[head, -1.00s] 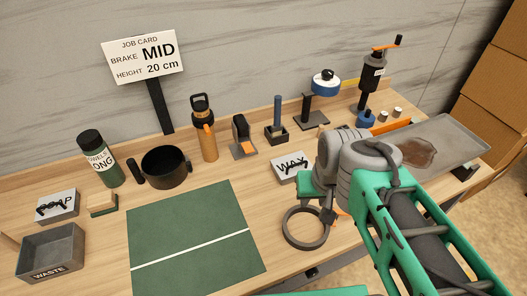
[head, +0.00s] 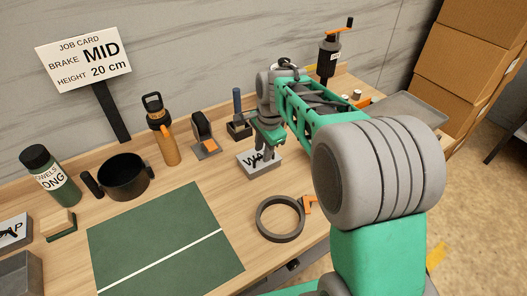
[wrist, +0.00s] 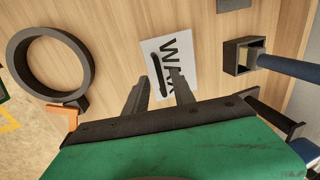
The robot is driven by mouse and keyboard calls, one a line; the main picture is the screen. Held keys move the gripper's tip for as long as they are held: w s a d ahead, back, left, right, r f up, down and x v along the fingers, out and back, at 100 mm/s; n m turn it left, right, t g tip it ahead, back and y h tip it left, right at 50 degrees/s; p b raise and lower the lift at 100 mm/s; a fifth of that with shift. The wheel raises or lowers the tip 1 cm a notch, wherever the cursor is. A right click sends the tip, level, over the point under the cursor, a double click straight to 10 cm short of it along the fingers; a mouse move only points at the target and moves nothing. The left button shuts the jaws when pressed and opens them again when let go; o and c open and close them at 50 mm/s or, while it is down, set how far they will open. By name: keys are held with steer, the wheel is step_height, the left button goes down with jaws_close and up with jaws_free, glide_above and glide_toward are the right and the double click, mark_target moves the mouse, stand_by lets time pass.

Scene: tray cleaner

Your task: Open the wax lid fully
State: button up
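The wax box (head: 259,166) is a small grey container near the middle of the bench. Its pale lid (wrist: 181,50), lettered WAX with a dark bar-shaped handle (wrist: 158,77), lies flat on it and looks closed. My gripper (head: 264,152) is above the box, pointing down and partly covering the lettering. In the wrist view its two fingers (wrist: 163,82) are apart, with the handle between their tips in the picture. I cannot tell whether either finger touches the lid.
A dark ring (head: 280,219) with an orange tab lies in front of the box. A dark holder with a blue-handled tool (head: 238,115) stands just behind it. A green mat (head: 165,245) lies to the left. A grey tray (head: 405,110) is at the right.

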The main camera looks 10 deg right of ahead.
steer(key=shift+w+f, duration=0.1)
steer(key=shift+f, duration=0.45)
jaws_close()
stand_by(1.0)
